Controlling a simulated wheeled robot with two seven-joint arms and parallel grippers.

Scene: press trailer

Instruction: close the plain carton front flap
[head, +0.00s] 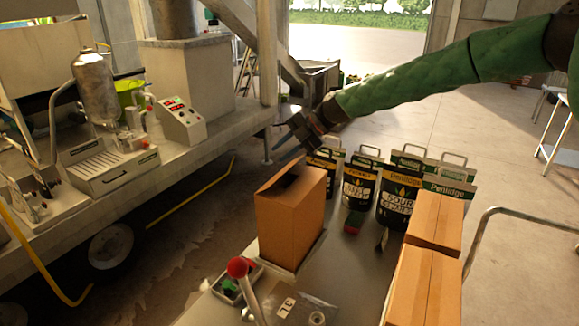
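A plain brown carton (283,222) stands upright on the metal table, in the middle of the head view. Its top is partly open: a dark gap shows between the top flaps (279,174), and one flap edge at the upper left is raised. Which flap is the front one I cannot tell for sure. My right gripper (280,145) comes in from the right above the carton's far top edge. Its fingers are spread, with nothing between them. Whether it touches a flap is unclear. My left gripper is out of view.
Black and white labelled bags (396,193) stand behind and right of the carton. Two shut cartons (434,222) are at the right. The trailer bench (110,170) with machines is left.

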